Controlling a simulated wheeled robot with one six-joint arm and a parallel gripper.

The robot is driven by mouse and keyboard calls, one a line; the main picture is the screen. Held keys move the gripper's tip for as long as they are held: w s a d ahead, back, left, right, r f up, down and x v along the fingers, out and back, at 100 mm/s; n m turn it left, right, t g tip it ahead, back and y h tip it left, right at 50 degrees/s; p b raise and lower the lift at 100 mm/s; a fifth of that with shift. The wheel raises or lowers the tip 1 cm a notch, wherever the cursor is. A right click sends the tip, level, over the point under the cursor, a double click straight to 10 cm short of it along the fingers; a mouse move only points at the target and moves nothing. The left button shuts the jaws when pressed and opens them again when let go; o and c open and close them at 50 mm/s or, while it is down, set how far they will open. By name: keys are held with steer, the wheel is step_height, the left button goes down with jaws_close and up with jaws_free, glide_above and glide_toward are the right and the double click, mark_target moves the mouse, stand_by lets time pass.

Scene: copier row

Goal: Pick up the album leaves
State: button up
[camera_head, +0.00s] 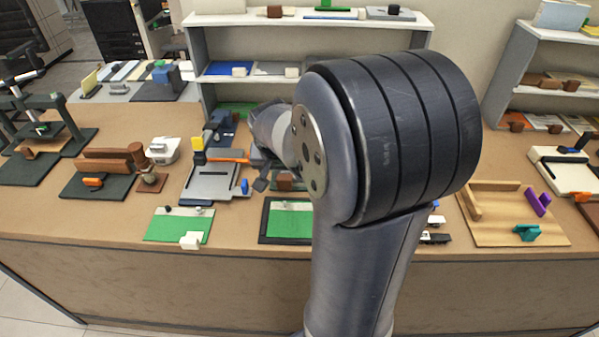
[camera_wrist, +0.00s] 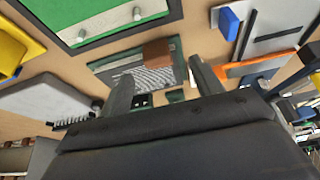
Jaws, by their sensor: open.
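A small ribbed grey-white stack (camera_wrist: 150,78), which looks like the album leaves, lies on a dark green board in the wrist view. A brown block (camera_wrist: 158,51) sits against its edge, and it also shows in the head view (camera_head: 287,181). My gripper (camera_wrist: 160,72) is open, with one finger on each side of the stack in the picture. Nothing is held. I cannot tell how far the fingertips are above the board. In the head view my gripper (camera_head: 266,178) is over the middle of the counter, partly hidden by my arm, and the leaves cannot be made out.
A green board with a dark frame (camera_head: 290,222) lies at the counter's front. A grey tray with an orange bar (camera_head: 210,180) is left of my gripper. A wooden board with purple and teal parts (camera_head: 512,222) is at right. Shelves (camera_head: 225,50) stand behind.

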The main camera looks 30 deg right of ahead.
mark_target(284, 179)
steer(key=x, duration=0.5)
steer(key=shift+s+d+f, duration=0.1)
steer(key=shift+s+d, duration=0.05)
steer(key=shift+d, duration=0.05)
steer(key=shift+c, duration=0.5)
steer(key=c, duration=0.9)
steer(key=shift+o, duration=0.2)
steer(key=shift+r, duration=0.25)
